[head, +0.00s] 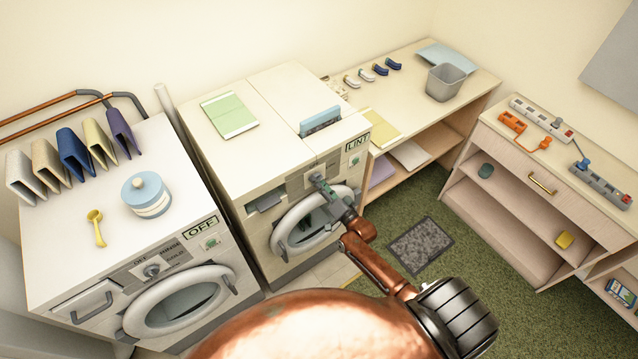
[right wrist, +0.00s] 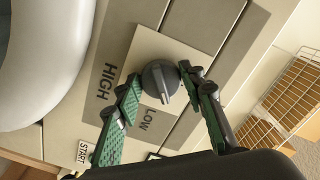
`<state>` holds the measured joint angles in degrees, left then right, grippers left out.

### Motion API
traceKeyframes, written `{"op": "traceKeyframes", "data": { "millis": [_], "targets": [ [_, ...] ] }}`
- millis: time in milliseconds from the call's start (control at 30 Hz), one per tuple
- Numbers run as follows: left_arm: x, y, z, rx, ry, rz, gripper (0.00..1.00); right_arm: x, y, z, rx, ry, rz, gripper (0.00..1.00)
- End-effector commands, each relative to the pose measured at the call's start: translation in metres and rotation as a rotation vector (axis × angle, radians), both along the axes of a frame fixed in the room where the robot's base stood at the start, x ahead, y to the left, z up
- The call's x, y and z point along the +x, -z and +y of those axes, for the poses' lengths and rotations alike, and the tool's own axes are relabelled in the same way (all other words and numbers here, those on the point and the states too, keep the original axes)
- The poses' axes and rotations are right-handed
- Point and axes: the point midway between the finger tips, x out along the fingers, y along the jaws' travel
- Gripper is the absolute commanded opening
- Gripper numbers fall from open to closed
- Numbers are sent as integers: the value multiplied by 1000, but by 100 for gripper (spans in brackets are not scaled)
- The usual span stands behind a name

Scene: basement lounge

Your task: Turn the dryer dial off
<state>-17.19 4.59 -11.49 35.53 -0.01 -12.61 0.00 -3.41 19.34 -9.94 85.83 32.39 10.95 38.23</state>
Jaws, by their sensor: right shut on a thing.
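The dryer (head: 290,165) is the white front-loading machine in the middle of the head view, with a LINT label at its top right corner. Its grey round dial (right wrist: 158,76) shows in the right wrist view on a pale plate. HIGH and LOW are printed around it, and its raised grip points toward LOW. No OFF mark shows beside this dial. My right gripper (head: 320,186) is at the dryer's front panel above the round door. In the right wrist view its green-padded fingers (right wrist: 160,84) are on both sides of the dial, shut on it. My left gripper is out of view.
A washer (head: 75,265) with an OFF label, a blue-lidded jar (head: 147,194) and a yellow scoop (head: 96,226) stands left. A table (head: 418,70) with a grey bin (head: 445,82) is behind right. A cabinet (head: 530,190) is at right. Green carpet (head: 470,260) lies between.

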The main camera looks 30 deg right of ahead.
Motion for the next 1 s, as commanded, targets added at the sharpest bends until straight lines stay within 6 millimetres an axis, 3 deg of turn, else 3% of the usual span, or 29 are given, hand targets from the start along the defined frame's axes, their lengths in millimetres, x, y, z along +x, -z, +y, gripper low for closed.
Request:
{"op": "traceKeyframes", "data": {
  "millis": [600, 1000],
  "targets": [
    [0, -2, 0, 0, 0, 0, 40, 0, 2, -1, -572, 0, -45, 13],
    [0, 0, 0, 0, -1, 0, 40, 0, 3, -3, -832, -1, -65, 13]
  ]
}}
